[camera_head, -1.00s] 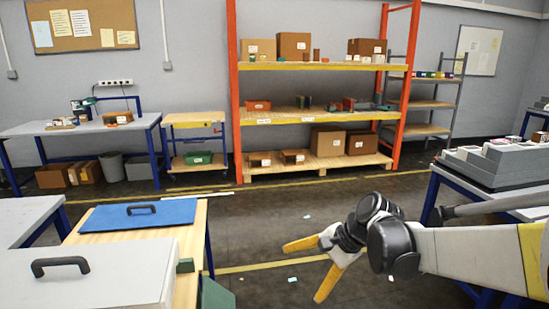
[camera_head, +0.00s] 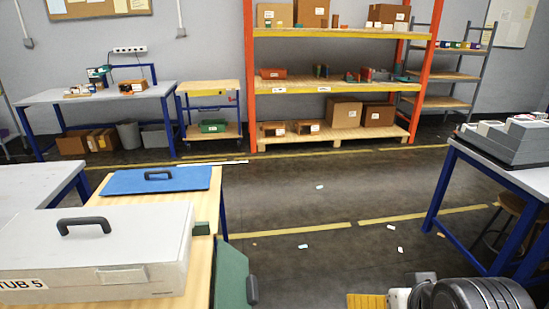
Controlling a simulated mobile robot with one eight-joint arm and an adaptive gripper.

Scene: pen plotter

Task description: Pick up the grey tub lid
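A large light grey lid-like piece (camera_head: 150,228) with a black arched handle (camera_head: 84,226) lies on the wooden-topped table at the lower left. Its front carries a label reading "TUB 5" (camera_head: 22,285), and the left end is cut off by the picture edge.
A green panel (camera_head: 230,272) stands beside the table's right side. A blue-legged bench (camera_head: 510,172) with grey trays is at right, a stool under it. Shelving (camera_head: 330,135) and a trolley (camera_head: 210,88) stand at the back. The middle floor is open, with small scraps on it.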

